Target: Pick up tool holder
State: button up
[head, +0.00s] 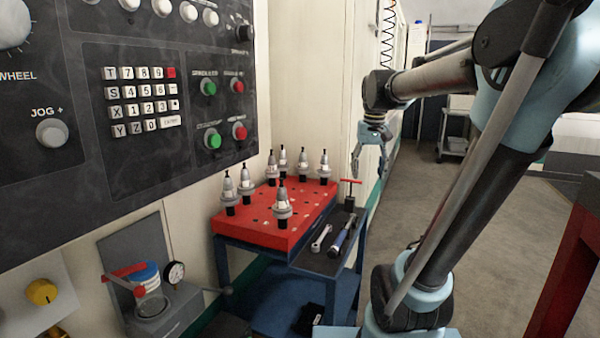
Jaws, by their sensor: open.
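Several tool holders stand upright in the red rack with holes (255,235). One tool holder (282,204) stands near the rack's front right. Two more, a tool holder (229,195) and a tool holder (246,186), stand along the left side. Others, including a tool holder (324,167) and a tool holder (303,165), stand along the back. My gripper (369,165) hangs open and empty, fingers down, above and to the right of the rack's back right corner. It is apart from every tool holder.
The rack sits on a blue cart (222,265). A machine control panel (150,110) rises at left. Open floor (470,230) lies right.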

jog(key=w+a+r, duration=0.4)
jog(key=w+r, duration=0.2)
jog(key=w, duration=0.3)
notch_tip(320, 180, up, 4)
jog(key=g, duration=0.1)
send_over(303, 159)
jog(key=w, duration=0.1)
jog(key=shift+n, duration=0.3)
jog(key=f, duration=1.1)
jog(key=shift+w+d+f, duration=0.2)
jog(key=shift+w+f, duration=0.05)
jog(key=shift+f, duration=0.15)
jog(key=shift+w+a+f, duration=0.15)
jog(key=shift+f, duration=1.15)
jog(key=shift+w+a+f, duration=0.1)
jog(key=shift+a+f, duration=0.05)
jog(key=shift+f, duration=1.15)
grip_shut()
